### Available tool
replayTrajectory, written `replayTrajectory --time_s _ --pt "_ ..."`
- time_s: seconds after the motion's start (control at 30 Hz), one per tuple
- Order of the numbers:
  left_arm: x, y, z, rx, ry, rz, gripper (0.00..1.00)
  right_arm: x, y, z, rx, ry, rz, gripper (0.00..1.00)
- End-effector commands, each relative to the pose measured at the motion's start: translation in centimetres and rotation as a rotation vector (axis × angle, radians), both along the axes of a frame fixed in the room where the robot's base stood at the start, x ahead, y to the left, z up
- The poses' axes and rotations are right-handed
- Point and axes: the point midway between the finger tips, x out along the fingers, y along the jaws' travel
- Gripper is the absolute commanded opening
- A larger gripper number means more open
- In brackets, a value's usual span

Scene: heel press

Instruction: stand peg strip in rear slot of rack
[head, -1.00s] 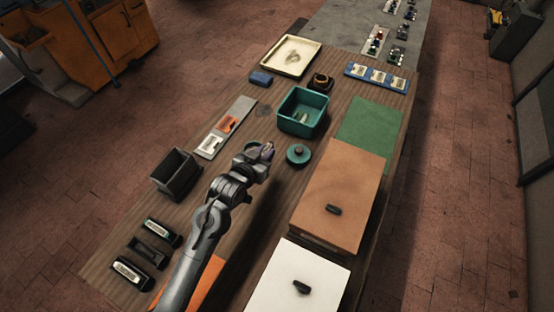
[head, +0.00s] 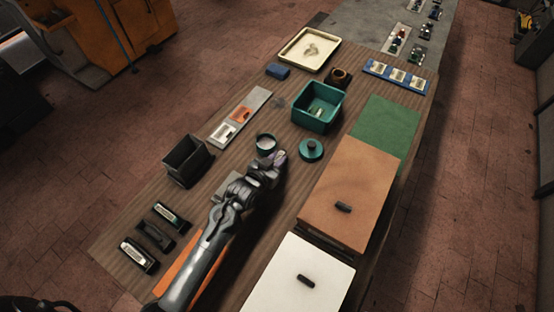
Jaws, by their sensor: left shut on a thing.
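My left gripper (head: 279,158) is shut on a small purplish thing at its tip, just left of the round teal lid. The held thing is mostly hidden by the fingers, and I cannot tell for sure that it is the peg strip. Three black holders (head: 155,236) lie in a row at the left front of the table. The far and near ones show pale faces; the middle one looks dark. I cannot tell whether they form the rack. My right gripper is not in view.
A round cup (head: 265,143) stands beside my gripper, with the teal lid (head: 311,150) to its right. A dark open box (head: 187,160), a teal bin (head: 318,106) and a brown box (head: 347,195) stand around. Bare wood (head: 205,200) shows between the holders and my arm.

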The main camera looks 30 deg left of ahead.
Motion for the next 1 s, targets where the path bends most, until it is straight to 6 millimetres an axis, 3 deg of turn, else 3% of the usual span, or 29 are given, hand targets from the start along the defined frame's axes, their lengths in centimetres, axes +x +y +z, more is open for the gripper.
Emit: replayTrajectory --time_s 0.17,0.2,0.33,0.73,1.0 --pt "0.0 0.0 -0.3 0.000 0.000 0.000 0.00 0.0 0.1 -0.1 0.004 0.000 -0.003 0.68" --pt "0.0 0.0 -0.3 0.000 0.001 0.000 0.27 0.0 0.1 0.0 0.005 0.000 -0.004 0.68" --pt "0.0 0.0 -0.3 0.000 0.001 0.000 0.47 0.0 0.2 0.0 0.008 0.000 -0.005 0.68" --pt "-0.1 0.0 0.2 0.000 -0.001 0.000 0.48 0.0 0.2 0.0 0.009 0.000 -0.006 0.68" --pt "-3.6 0.3 1.5 0.001 0.002 0.000 0.48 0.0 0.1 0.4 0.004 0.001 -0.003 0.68"
